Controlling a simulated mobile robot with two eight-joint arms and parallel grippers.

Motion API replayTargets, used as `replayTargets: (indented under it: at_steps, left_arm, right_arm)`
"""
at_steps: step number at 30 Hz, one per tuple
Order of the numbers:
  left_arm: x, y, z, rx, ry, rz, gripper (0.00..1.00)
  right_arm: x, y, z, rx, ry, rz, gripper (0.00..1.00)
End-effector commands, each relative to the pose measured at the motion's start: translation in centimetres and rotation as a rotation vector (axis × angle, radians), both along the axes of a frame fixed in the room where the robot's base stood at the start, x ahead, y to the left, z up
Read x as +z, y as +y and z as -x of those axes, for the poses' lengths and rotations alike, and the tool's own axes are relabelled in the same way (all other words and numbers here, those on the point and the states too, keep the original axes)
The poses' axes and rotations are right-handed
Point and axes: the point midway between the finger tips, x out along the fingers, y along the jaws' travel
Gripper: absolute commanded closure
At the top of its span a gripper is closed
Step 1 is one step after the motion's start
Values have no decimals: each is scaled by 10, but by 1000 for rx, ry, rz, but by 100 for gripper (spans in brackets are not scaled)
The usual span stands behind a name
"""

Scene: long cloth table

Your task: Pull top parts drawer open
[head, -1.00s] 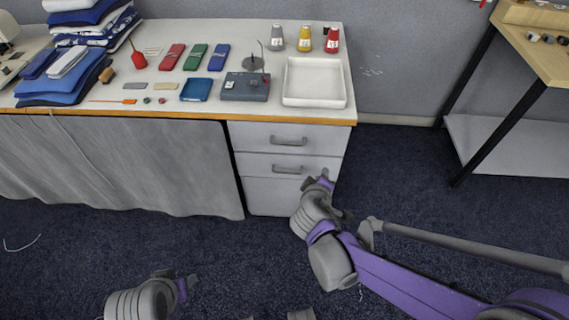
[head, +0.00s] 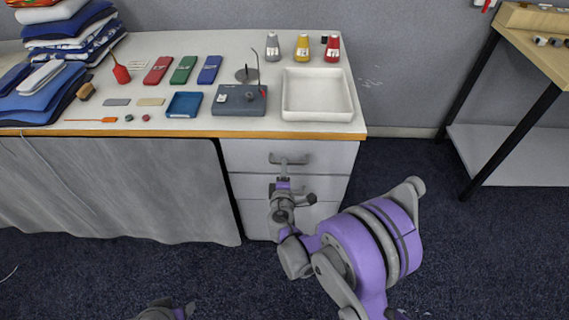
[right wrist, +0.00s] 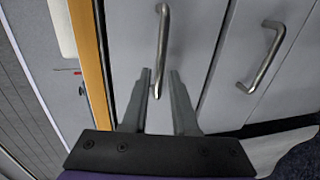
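The top parts drawer (head: 243,155) is the upper grey front under the right end of the table, flush with the cabinet. Its bar handle (head: 288,158) shows above my right gripper (head: 284,179). In the right wrist view the same handle (right wrist: 163,40) runs up the picture, and its lower end lies between the two spread fingertips of my right gripper (right wrist: 160,74). The fingers are open; I cannot tell whether they touch the bar. My left gripper (head: 182,309) is partly in view at the bottom edge, low over the floor, its opening unclear.
A lower drawer handle (right wrist: 262,58) runs beside the top one. The table (head: 215,126) above holds a white tray (head: 317,115), a grey device (head: 238,101) and small items near its front edge. A grey curtain (head: 110,190) hangs left of the drawers. Carpet lies in front.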

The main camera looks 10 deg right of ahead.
Motion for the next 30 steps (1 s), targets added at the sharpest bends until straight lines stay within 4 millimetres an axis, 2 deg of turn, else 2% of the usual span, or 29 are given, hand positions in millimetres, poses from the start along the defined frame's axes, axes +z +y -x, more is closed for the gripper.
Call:
replayTargets:
  at_steps: [3, 6, 17, 22, 30]
  left_arm:
    - [-3, 0, 0, 0, 1, 0, 50]
    - [-4, 0, 0, 0, 1, 0, 50]
    - [-4, 0, 0, 0, 1, 0, 50]
    - [-4, 0, 0, 0, 1, 0, 50]
    - [-4, 0, 0, 0, 1, 0, 50]
  right_arm:
    - [-4, -6, -17, -3, 0, 1, 73]
    - [-6, -8, -26, -1, 0, 0, 73]
    - [-7, -10, -31, -1, 0, -1, 73]
    - [-7, -10, -31, -1, 0, -1, 100]
    - [-7, -10, -31, -1, 0, -1, 100]
